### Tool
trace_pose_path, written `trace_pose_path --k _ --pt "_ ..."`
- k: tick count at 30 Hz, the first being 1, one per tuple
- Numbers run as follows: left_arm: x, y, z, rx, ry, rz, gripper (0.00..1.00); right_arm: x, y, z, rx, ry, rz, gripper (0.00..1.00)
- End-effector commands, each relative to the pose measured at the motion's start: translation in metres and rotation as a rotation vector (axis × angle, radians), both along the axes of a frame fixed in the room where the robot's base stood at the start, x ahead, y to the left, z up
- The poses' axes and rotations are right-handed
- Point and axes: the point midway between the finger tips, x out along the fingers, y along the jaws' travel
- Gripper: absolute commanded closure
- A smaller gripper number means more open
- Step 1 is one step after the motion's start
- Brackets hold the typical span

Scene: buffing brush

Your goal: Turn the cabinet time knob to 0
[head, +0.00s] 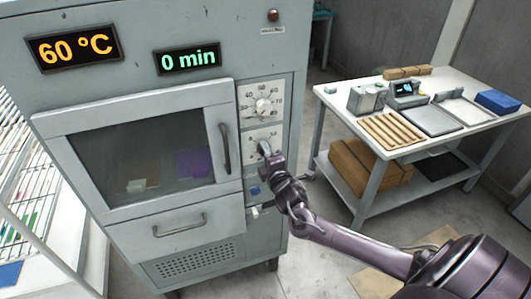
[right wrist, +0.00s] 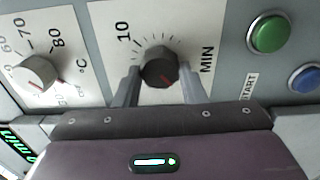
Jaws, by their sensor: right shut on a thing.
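In the head view my right gripper (head: 266,154) is at the lower dial plate (head: 256,136) of the cabinet (head: 100,90) and hides much of the knob. The green time display (head: 187,59) reads 0 min. My left gripper is not in view.
The temperature knob (head: 264,106) is just above, and the orange display (head: 74,48) reads 60 °C. A green button (right wrist: 268,34) and a blue button (right wrist: 305,76) are close by. The door handle (head: 224,147) is left of my gripper. A white-topped table (head: 345,98) stands at right.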

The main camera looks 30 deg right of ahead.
Motion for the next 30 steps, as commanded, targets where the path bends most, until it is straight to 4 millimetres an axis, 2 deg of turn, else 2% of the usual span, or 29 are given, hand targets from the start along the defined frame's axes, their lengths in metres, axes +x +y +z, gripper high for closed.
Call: trace_pose_path --k 9,22,23,27,30 --pt "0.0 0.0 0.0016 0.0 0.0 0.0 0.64 -0.0002 0.0003 -0.0017 -0.08 0.022 0.001 0.86" --pt "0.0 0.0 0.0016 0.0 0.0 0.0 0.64 -0.0003 0.0003 -0.002 -0.089 0.024 0.001 0.86" --pt "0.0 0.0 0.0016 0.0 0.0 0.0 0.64 -0.0003 0.0003 -0.002 -0.089 0.024 0.001 0.62" --pt "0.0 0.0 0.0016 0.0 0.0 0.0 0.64 -0.0003 0.0002 -0.0016 -0.088 0.023 0.001 0.43" --pt "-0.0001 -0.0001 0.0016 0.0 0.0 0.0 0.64 -0.0002 0.0002 -0.0012 -0.088 0.023 0.0 0.41"
